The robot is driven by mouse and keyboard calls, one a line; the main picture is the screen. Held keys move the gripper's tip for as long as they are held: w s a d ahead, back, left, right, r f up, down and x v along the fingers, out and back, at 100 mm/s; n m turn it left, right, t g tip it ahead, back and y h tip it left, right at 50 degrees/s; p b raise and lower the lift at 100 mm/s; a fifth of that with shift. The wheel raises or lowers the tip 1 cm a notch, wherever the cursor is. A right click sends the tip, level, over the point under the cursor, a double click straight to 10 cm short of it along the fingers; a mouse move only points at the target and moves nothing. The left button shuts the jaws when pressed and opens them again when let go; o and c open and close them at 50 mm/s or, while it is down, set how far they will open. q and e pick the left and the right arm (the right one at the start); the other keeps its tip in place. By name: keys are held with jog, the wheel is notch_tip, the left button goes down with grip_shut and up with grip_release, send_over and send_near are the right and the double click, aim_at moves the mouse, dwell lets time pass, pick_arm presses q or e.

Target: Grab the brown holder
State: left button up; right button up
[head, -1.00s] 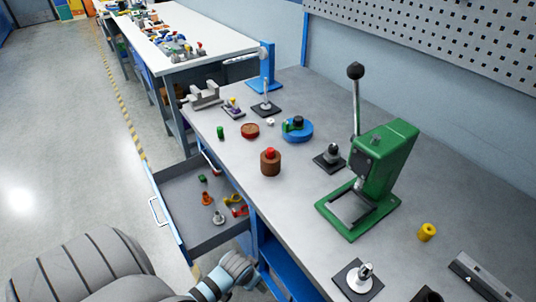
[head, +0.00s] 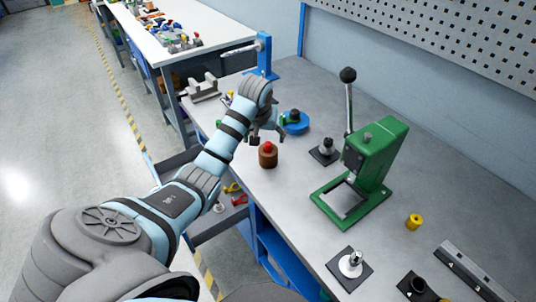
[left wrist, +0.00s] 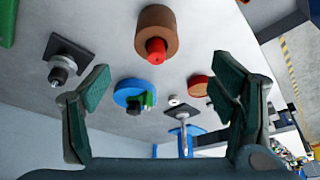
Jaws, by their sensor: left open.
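The brown holder (head: 268,158) is a short brown cylinder with a red piece in its top. It stands upright on the grey bench, near the edge above the drawer. In the left wrist view the brown holder (left wrist: 157,27) is at the top centre, beyond the fingers, with the red piece (left wrist: 156,52) toward the camera. My left gripper (head: 266,136) is open and empty just behind the holder in the head view. In the left wrist view its two green-padded fingers (left wrist: 163,82) are spread wide. My right gripper is not in view.
A blue round base (head: 296,123) and a dark square base with a grey knob (head: 325,151) stand close by. The open drawer (head: 215,229) is partly hidden by my left arm.

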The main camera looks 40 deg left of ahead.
aim_at(268, 149)
pick_arm(q)
jog(key=x, duration=0.3)
jog(key=b+x, duration=0.1)
jog(key=x, duration=0.7)
jog(key=shift+w+d+f, duration=0.1)
jog(key=shift+w+d, duration=0.05)
jog(key=shift+w, duration=0.15)
jog(key=c, duration=1.4)
